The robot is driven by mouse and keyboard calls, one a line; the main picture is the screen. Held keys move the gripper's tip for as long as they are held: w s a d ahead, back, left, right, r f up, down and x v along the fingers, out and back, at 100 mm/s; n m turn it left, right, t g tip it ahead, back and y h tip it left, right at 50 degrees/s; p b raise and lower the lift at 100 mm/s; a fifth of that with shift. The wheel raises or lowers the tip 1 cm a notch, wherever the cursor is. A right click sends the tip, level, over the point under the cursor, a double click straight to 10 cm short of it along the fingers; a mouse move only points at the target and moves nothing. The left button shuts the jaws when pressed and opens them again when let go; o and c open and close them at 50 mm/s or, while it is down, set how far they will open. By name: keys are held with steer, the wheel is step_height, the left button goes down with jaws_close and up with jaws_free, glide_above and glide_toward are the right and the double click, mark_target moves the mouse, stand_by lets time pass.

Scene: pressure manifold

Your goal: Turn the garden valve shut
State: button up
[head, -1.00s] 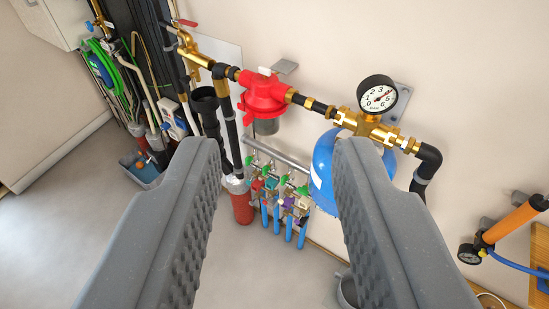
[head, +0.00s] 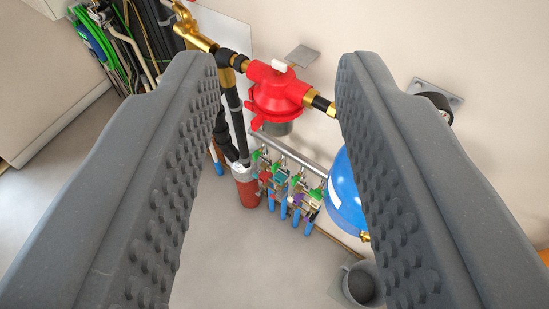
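A row of several small valves with green handles (head: 299,174) sits along a grey manifold pipe (head: 290,149) low on the wall, with coloured tags and blue pipes (head: 283,222) below. A brass tap (head: 189,29) is cut by the top edge at upper left; its lever is not visible. I cannot tell from any label which valve is the garden one. My gripper (head: 276,62) is open and empty. Its two grey ridged fingers frame the red regulator (head: 273,90) and the manifold, with nothing between the pads that I can see touching them.
A blue tank (head: 344,196) stands right of the manifold, partly behind the right finger. A red-brown cylinder (head: 246,188) hangs at its left on a black pipe. A grey mug-like container (head: 358,285) is on the floor. Green hoses (head: 92,42) are at upper left.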

steer(key=w+a+f+m, duration=0.1)
steer(key=w+a+f, duration=0.35)
steer(key=w, duration=0.45)
steer(key=w+a+f+t+y, duration=0.1)
steer(key=w+a+f, duration=0.2)
steer(key=w+f, duration=0.4)
steer(key=w+a+f+m, duration=0.1)
steer(key=w+a+f, duration=0.3)
steer(key=w, duration=0.6)
steer(key=w+f+m+h, duration=0.1)
steer(key=w+f, duration=0.5)
steer(key=f, duration=0.4)
steer(key=m+g+h+b, duration=0.15)
steer(key=m+h, duration=0.25)
steer(key=h, duration=0.7)
glide_toward(272, 168)
steer(key=b+x, duration=0.2)
steer(key=x, duration=0.8)
steer(key=shift+w+d+r, duration=0.1)
steer(key=shift+w+d, duration=0.15)
steer(key=shift+d, duration=0.05)
